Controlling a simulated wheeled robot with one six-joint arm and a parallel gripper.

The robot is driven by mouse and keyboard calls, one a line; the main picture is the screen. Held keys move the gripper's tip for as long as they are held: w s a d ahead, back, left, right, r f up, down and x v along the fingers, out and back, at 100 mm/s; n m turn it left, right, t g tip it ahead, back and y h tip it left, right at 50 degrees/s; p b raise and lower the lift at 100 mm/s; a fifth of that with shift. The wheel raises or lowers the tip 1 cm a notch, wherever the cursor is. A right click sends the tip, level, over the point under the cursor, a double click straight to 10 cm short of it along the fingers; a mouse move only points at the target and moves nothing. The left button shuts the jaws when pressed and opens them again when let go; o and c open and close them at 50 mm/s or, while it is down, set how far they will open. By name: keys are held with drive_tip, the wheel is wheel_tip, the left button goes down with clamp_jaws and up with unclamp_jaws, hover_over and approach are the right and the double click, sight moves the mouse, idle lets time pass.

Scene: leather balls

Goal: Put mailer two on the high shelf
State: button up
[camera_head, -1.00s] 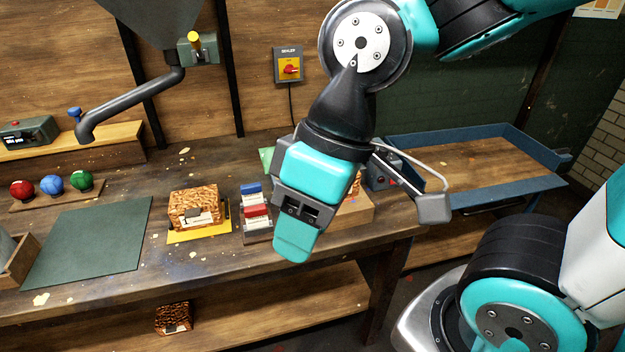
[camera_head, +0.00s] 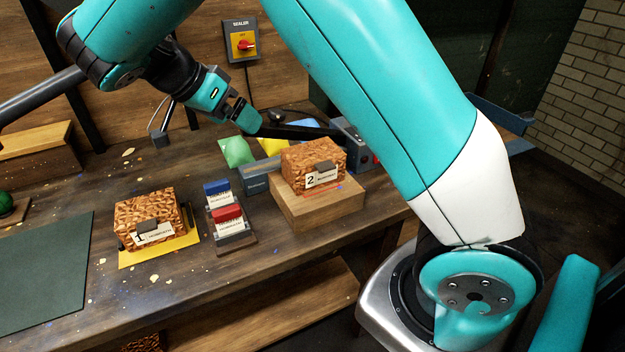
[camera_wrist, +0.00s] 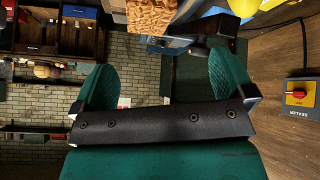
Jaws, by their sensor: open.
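Mailer two (camera_head: 313,165) is a brown patterned box with a white label reading 2. It sits on a wooden block (camera_head: 318,208) on the bench. My gripper (camera_head: 240,115) is open and empty, above the bench, behind and to the left of mailer two. In the wrist view, my gripper's two teal fingers (camera_wrist: 165,80) stand wide apart with nothing between them. A brown patterned surface (camera_wrist: 150,15), apparently mailer two, shows at the top edge beyond them. I cannot tell which surface is the high shelf.
Mailer one (camera_head: 150,220) lies on a yellow pad. A stamp rack (camera_head: 230,220) stands between the boxes. Green (camera_head: 236,150) and yellow (camera_head: 272,146) packets lie behind, near a dark bar (camera_head: 300,131). A sealer switch (camera_head: 241,42) is on the wall.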

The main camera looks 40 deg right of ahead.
wheel_tip(320, 180, down, 2)
drive_tip(key=m+g+h, duration=0.1)
drive_tip(key=m, duration=0.3)
drive_tip(key=b, duration=0.3)
approach(288, 159)
drive_tip(key=shift+m, duration=0.4)
drive_tip(key=x, duration=0.6)
drive_tip(key=shift+d+f, duration=0.1)
drive_tip(key=shift+f, duration=0.05)
drive_tip(key=shift+p+x, duration=0.8)
drive_tip(key=shift+x, duration=2.25)
drive_tip(key=c, duration=0.7)
